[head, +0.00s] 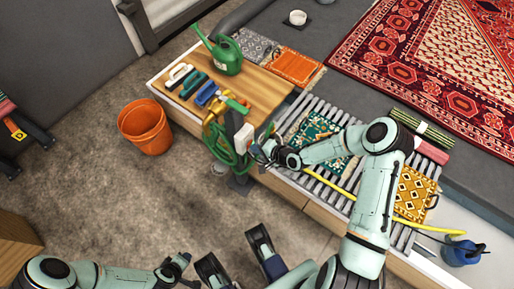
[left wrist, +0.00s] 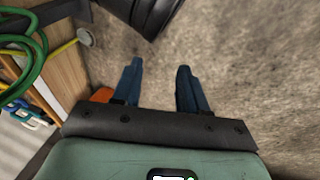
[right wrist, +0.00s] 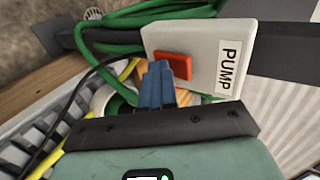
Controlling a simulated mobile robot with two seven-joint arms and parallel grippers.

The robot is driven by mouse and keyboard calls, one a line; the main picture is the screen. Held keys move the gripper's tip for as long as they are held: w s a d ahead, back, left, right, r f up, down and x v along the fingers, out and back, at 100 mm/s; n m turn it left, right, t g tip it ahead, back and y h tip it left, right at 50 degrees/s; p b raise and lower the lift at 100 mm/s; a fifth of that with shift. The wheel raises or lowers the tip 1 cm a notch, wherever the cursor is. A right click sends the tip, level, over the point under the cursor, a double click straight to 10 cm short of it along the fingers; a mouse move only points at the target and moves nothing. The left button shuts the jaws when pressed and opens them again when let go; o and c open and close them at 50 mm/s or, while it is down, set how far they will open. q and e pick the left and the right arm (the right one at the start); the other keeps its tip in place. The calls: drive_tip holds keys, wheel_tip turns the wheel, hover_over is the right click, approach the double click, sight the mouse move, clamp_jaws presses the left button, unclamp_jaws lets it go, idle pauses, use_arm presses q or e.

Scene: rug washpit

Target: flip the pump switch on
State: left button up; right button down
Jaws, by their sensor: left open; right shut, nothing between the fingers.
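The pump switch is a white box (right wrist: 208,45) with a red rocker (right wrist: 176,64) and a label reading PUMP. In the head view the white box (head: 243,136) stands at the near edge of the wooden bench. My right gripper (right wrist: 158,66) is shut and empty, its blue fingertips at the rocker and covering part of it. I cannot tell whether they touch it or which way the rocker is tilted. In the head view the right gripper (head: 262,152) is just right of the box. My left gripper (left wrist: 158,66) is open and empty above the floor, away from the switch.
A green hose (head: 222,148) hangs around the switch post. The bench top (head: 257,84) holds a green watering can (head: 227,56) and several brushes. An orange bucket (head: 146,126) stands on the floor. A yellow hose (head: 330,186) crosses the slatted grate.

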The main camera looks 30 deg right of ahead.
use_arm(q)
drive_tip(key=shift+r, duration=0.15)
use_arm(e)
drive_tip(key=shift+r, duration=0.2)
use_arm(q)
drive_tip(key=shift+r+p, duration=0.7)
drive_tip(key=shift+r, duration=0.05)
use_arm(e)
drive_tip(key=shift+r, duration=0.7)
